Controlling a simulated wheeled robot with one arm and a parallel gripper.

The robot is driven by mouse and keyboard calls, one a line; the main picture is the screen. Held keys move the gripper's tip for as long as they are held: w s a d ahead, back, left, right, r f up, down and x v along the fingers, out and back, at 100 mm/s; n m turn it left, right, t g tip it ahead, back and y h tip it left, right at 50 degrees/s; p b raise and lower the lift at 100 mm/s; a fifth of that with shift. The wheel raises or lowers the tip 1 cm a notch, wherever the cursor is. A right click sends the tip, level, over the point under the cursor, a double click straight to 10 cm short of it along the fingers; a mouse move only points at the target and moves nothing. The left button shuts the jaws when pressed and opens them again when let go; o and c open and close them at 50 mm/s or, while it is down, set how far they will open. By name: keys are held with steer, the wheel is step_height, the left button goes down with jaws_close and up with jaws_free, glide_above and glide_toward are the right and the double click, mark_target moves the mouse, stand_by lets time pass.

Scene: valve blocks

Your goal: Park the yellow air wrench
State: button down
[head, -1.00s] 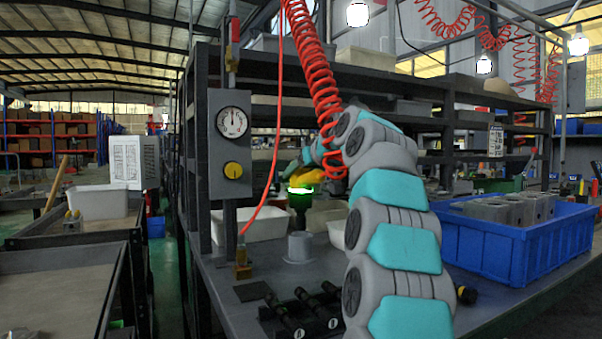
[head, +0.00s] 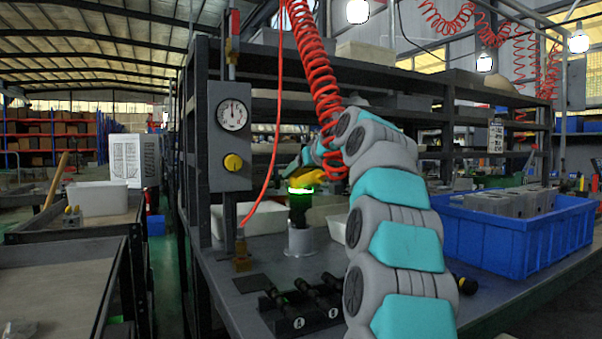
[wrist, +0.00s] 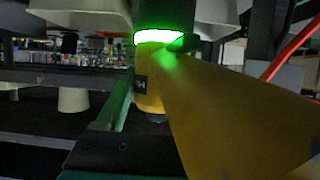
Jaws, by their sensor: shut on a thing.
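The yellow air wrench (head: 309,181) is upright in the head view, with a lit green ring and a black nose pointing down. The nose meets the mouth of a grey cup-shaped holder (head: 300,242) on the bench; its tip is hidden, and I cannot tell how deep it sits. My gripper (head: 318,172) is shut on the wrench, mostly hidden behind my arm and the red coiled hose (head: 318,75). In the wrist view, the wrench's yellow body (wrist: 225,115) fills the middle and right, beside the glowing ring.
A black rack of dark sockets (head: 300,310) lies in front of the holder. A gauge panel (head: 231,135) and a thin red hose stand at left. A blue crate (head: 515,240) of grey blocks is at right. White bins sit behind the holder.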

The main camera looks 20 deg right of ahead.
mark_target(306, 189)
steer(key=shift+f+b, duration=2)
steer(key=shift+f, duration=0.4)
stand_by(0.4)
steer(key=shift+c, duration=1.7)
jaws_free()
steer(key=o, duration=0.3)
steer(key=shift+f, duration=0.1)
steer(key=shift+o, duration=0.2)
steer(key=shift+s, duration=0.1)
steer(key=shift+v, duration=3.85)
